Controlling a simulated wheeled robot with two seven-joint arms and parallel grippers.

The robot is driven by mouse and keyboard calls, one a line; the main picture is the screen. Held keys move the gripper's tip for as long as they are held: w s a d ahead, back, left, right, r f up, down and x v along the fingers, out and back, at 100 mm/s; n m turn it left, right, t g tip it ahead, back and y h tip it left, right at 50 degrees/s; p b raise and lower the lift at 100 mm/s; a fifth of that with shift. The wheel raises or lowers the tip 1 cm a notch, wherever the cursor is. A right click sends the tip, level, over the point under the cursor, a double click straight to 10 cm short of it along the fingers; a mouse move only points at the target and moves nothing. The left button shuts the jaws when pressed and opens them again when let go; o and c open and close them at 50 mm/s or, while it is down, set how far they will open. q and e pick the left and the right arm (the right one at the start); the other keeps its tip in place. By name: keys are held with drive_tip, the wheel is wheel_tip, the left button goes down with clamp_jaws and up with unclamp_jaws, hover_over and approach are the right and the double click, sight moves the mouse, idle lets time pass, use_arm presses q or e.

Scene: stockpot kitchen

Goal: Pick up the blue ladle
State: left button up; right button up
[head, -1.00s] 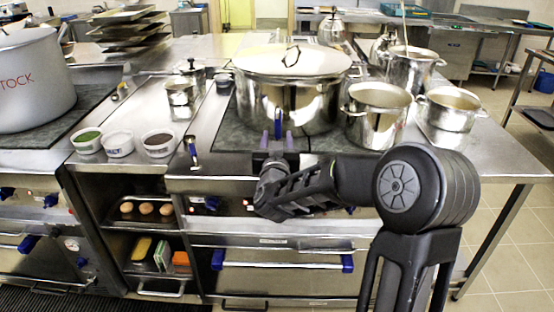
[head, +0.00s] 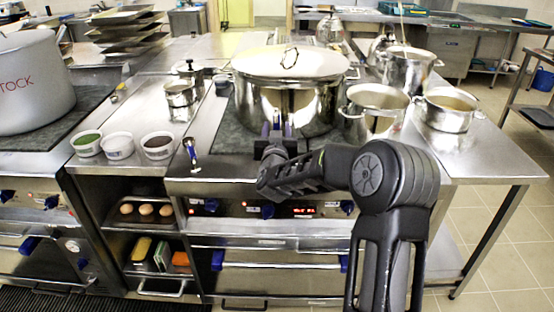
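A narrow blue upright piece (head: 276,118), which looks like the handle of the blue ladle, stands in front of the large lidded pot (head: 300,108). Its lower part is hidden by my gripper. My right gripper (head: 277,130) is at the front of the cooktop, pointing away from me toward the pot. Its two fingers are apart, one on each side of the blue piece, with a gap showing on both sides. My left gripper is not in view.
A blue-and-silver utensil (head: 191,153) lies at the cooktop's front left. Three small bowls (head: 118,145) stand further left. Open pots (head: 374,112) stand close on the right. Oven knobs and handles (head: 217,261) project below the front edge.

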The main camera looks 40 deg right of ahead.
drive_tip(key=shift+w+d, duration=0.2)
idle(0.5)
clamp_jaws()
idle(1.2)
